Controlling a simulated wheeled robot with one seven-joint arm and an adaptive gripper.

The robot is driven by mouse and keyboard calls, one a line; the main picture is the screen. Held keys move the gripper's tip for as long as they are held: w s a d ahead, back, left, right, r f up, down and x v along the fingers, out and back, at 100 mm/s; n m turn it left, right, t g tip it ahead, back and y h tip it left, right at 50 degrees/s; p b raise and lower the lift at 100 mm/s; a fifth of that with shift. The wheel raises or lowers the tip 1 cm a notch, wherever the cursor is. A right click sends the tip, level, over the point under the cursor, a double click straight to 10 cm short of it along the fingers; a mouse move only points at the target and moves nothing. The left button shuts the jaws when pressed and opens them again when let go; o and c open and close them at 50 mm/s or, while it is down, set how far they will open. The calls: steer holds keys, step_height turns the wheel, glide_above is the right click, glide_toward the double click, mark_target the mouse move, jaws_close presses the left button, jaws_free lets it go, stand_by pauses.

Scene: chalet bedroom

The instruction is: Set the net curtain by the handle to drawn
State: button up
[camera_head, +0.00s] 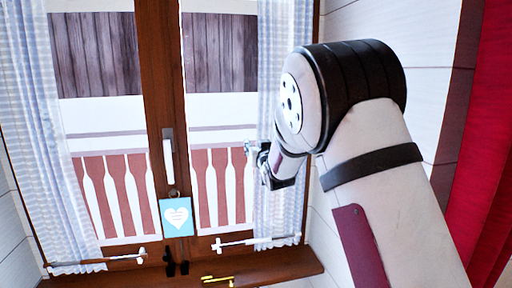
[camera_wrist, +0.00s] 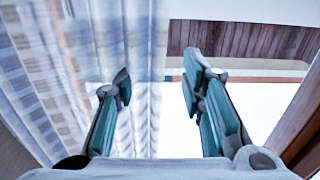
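The sheer white net curtain hangs in two panels, a left one (camera_head: 50,130) and a right one (camera_head: 283,65), at the sides of the window, with bare glass between them. In the head view my gripper (camera_head: 255,152) is in front of the inner edge of the right panel. In the wrist view my gripper (camera_wrist: 157,82) has its fingers apart, with nothing clearly held between them. Checked curtain fabric (camera_wrist: 75,75) lies behind the left finger and the gap; I cannot tell whether it touches. Which part is the curtain's handle is unclear.
The brown wooden window frame (camera_head: 160,70) has a white window handle (camera_head: 168,160) and a blue heart sign (camera_head: 177,217) in the middle. A brass latch (camera_head: 218,280) lies on the wooden sill (camera_head: 285,268). A red curtain (camera_head: 490,150) hangs at the far right.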

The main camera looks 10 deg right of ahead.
jaws_close()
steer(key=a+b, duration=0.1)
steer(key=a, duration=1.5)
jaws_free()
